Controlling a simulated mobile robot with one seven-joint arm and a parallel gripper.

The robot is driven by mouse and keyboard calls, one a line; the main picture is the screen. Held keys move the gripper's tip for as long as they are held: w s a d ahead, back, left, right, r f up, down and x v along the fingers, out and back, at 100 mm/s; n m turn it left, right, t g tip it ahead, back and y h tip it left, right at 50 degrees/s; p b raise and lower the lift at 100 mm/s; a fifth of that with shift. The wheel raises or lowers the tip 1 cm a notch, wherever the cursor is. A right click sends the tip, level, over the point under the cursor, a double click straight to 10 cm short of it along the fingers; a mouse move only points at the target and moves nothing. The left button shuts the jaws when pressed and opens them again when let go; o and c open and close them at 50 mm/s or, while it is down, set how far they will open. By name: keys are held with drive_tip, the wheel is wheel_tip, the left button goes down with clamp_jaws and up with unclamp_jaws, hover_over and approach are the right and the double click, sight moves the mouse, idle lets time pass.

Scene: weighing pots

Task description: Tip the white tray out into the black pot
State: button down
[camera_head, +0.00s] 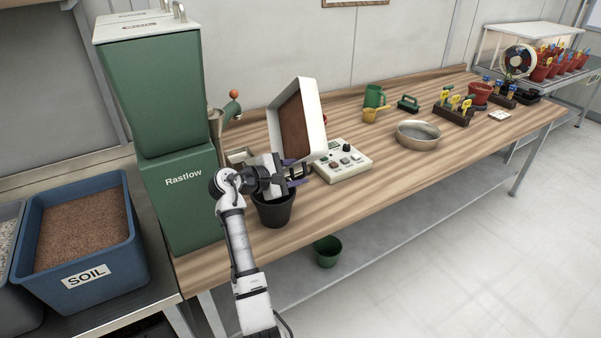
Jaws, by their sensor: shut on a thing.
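The white tray (313,116) is tilted up steeply, close to on edge, above the table near the green machine. Brown soil, or a brown inner face, shows inside it; I cannot tell which. My gripper (298,174) is shut on the tray at its lower end, and the exact contact is partly hidden. The black pot (273,213) stands upright on the table just below my gripper. My gripper and wrist cover part of its rim, and its inside is mostly hidden. I see no falling soil.
A control box with knobs (343,162) sits right of the pot. The green Rastlow machine (180,195) stands close on the left. The front right of the table (400,178) is clear.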

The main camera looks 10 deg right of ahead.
drive_tip(key=shift+a+f+t+h+b, duration=0.3)
drive_tip(key=shift+f+t+h+b, duration=0.15)
drive_tip(key=shift+h+b, duration=0.35)
drive_tip(key=a+t+h+b, duration=0.1)
drive_tip(key=h+b, duration=0.1)
drive_tip(key=a+n+h+b, duration=0.1)
drive_tip(key=h+b, duration=0.1)
drive_tip(key=b, duration=0.1)
drive_tip(key=shift+s+r+t, duration=0.15)
drive_tip(key=shift+s+t, duration=0.2)
drive_tip(key=shift+r, duration=0.1)
